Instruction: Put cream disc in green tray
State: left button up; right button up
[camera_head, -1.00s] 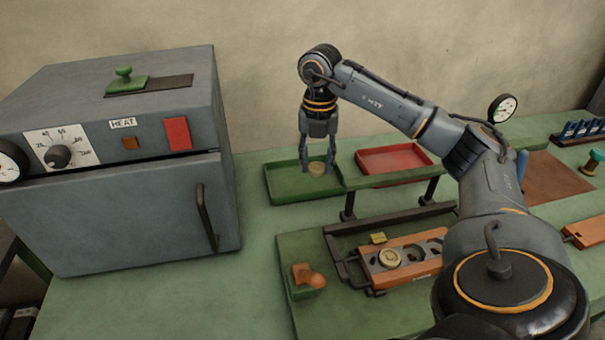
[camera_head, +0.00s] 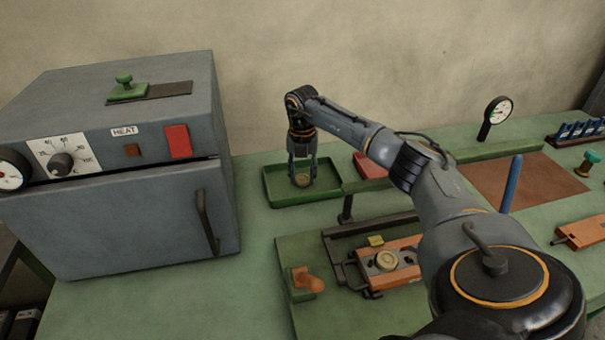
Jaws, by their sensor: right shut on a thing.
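The cream disc (camera_head: 303,180) is between the fingertips of my right gripper (camera_head: 302,176), which is shut on it. The gripper points down inside the outline of the green tray (camera_head: 275,196), a shallow rectangular tray at the back of the bench. The disc is low over the tray's floor; I cannot tell whether it touches it. Another cream disc (camera_head: 387,260) sits in an orange holder (camera_head: 405,249) nearer the front. My left gripper is not in view.
A grey heater box (camera_head: 110,200) stands left of the tray. A red tray (camera_head: 368,166) is just right of the green one, partly hidden by my arm. A gauge (camera_head: 498,110), a blue rod (camera_head: 511,184) and a brown mat (camera_head: 535,183) are at the right.

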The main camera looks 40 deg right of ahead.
aim_at(302, 179)
jog(key=shift+f, duration=0.2)
jog(key=shift+f, duration=0.1)
jog(key=o, duration=1)
jog(key=shift+f, duration=0.1)
notch_tip(302, 179, up, 12)
jog(key=shift+r+b, duration=0.2)
jog(key=shift+b, duration=0.25)
